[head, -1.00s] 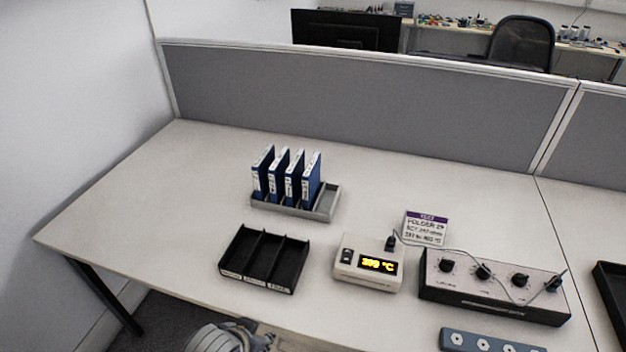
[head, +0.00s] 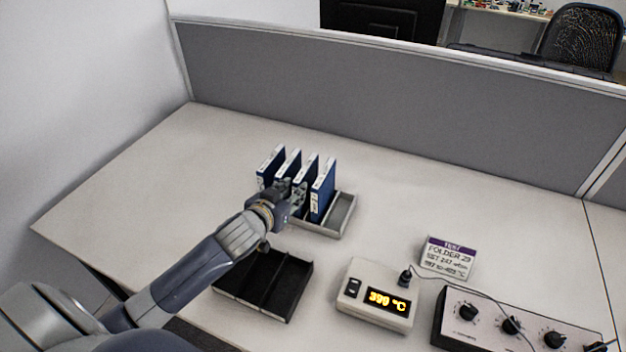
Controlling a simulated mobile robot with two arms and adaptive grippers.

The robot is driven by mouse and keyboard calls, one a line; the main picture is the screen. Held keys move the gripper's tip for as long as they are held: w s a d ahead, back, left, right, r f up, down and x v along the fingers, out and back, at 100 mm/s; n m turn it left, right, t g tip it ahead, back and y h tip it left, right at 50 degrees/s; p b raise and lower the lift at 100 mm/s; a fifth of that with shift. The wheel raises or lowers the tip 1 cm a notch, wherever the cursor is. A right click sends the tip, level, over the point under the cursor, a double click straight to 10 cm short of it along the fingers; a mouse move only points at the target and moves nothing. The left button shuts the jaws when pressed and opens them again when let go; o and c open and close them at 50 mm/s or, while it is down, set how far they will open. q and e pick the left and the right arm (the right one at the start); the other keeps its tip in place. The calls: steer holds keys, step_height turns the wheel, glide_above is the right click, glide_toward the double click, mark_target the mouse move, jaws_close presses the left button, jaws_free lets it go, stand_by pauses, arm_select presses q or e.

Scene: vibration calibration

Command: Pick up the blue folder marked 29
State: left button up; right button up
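Several blue folders with white spines stand upright in a grey rack, among them a rightmost folder (head: 323,190) and a leftmost folder (head: 269,166). The grey rack (head: 342,214) has an empty slot at its right end. The spine numbers are too small to read, so I cannot tell which folder is 29. My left gripper (head: 292,194) is in front of the middle folders and hides their lower spines. Its fingers are small and overlap the folders, so I cannot tell whether it is open or shut, or whether it touches one. My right gripper is not in view.
A black three-slot tray (head: 285,300) lies empty under my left forearm. A white display box (head: 378,294) reads 390 °C. A card (head: 449,258) names folder 29. A knob panel (head: 515,325) with a cable stands at the right. The table's left side is clear.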

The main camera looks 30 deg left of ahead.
mark_target(295, 188)
arm_select(q)
steer(key=x, duration=0.3)
steer(key=shift+w+f, duration=0.1)
steer(key=shift+w, duration=0.15)
steer(key=shift+x, duration=0.95)
steer(key=x, duration=0.3)
steer(key=shift+w+a+p, duration=0.1)
steer(key=shift+w+p, duration=0.05)
steer(key=shift+p, duration=0.25)
steer(key=shift+w, duration=0.45)
steer(key=shift+f, duration=0.1)
jaws_close()
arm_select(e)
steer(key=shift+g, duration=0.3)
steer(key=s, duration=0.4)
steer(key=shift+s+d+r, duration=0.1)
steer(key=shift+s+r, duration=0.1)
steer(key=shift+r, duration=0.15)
